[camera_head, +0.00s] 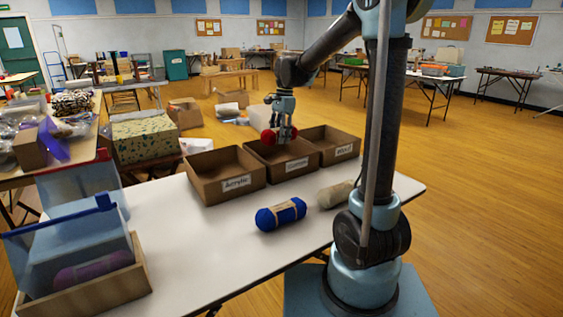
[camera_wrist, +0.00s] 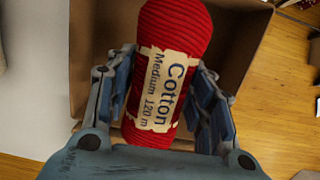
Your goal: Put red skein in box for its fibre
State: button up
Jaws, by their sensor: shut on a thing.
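The red skein (camera_head: 268,137) has a cream band that reads "Cotton Medium 120 m" in the wrist view (camera_wrist: 178,25). My gripper (camera_head: 284,138) is shut on it, with one finger on each side of the skein. The skein is held above the middle cardboard box (camera_head: 290,163), whose label looks like "Cotton" but is small. In the wrist view, the box's brown inside lies behind the skein. The left box (camera_head: 213,190) is labelled "Acrylic". The right box (camera_head: 322,158) has a label that is hard to read. The left and middle boxes look empty; the right one's floor is partly hidden.
A blue skein (camera_head: 281,214) and a beige skein (camera_head: 335,194) lie on the white table (camera_head: 195,245) in front of the boxes. A clear-sided bin with a wooden base (camera_head: 95,295) stands at the left end, with a purple skein inside. The table's front middle is clear.

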notch_tip(320, 180, down, 5)
jog(key=shift+w+a+r, duration=0.1)
jog(key=shift+w+r, duration=0.05)
jog(key=shift+f, duration=2.6)
jog(key=o, duration=1.1)
jog(key=shift+c, duration=0.2)
jog(key=r, duration=0.4)
jog(key=d+r, duration=0.1)
jog(key=r, duration=0.3)
jog(key=w+r, duration=0.1)
jog(key=r, duration=0.3)
jog(key=shift+d, duration=0.25)
